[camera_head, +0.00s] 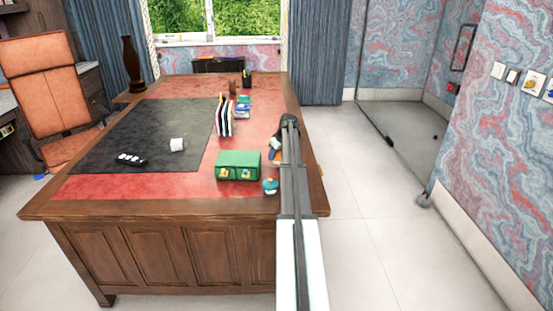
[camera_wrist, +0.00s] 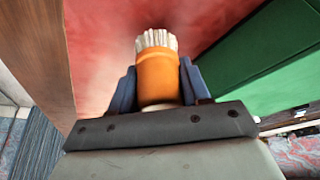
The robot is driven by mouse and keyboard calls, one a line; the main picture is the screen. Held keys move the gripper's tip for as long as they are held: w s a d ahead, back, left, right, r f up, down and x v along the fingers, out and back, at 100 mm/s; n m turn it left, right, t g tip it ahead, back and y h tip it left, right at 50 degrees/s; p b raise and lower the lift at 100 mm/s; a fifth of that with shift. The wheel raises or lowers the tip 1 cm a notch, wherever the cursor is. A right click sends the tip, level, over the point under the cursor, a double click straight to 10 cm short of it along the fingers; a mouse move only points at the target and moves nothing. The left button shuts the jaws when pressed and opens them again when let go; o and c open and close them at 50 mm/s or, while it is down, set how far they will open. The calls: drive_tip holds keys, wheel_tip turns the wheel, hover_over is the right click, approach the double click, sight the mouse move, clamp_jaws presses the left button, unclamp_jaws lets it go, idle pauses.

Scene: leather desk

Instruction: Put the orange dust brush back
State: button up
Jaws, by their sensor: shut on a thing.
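The orange dust brush (camera_wrist: 158,78) fills the middle of the wrist view, with its white bristles pointing away from my wrist. My gripper (camera_wrist: 157,88) is shut on it, with one blue finger on each side of the orange body. In the head view a small orange part of the brush (camera_head: 275,156) shows beside my arm, at the right side of the desk behind the green box. My arm hides much of that spot. The red desk top shows beyond the bristles in the wrist view; the gap between brush and desk cannot be told.
A green box (camera_head: 237,165) stands close by; its side (camera_wrist: 262,68) is right of the brush in the wrist view. A small teal object (camera_head: 270,186) sits near the desk's front right. Upright books (camera_head: 224,118) stand farther back. The dark mat (camera_head: 130,125) is mostly clear.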

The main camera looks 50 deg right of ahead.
drive_tip(key=shift+f, duration=0.95)
drive_tip(key=shift+f, duration=0.1)
drive_tip(key=o, duration=0.9)
drive_tip(key=shift+o, duration=0.2)
drive_tip(key=v, duration=1.2)
drive_tip(key=shift+w, duration=0.1)
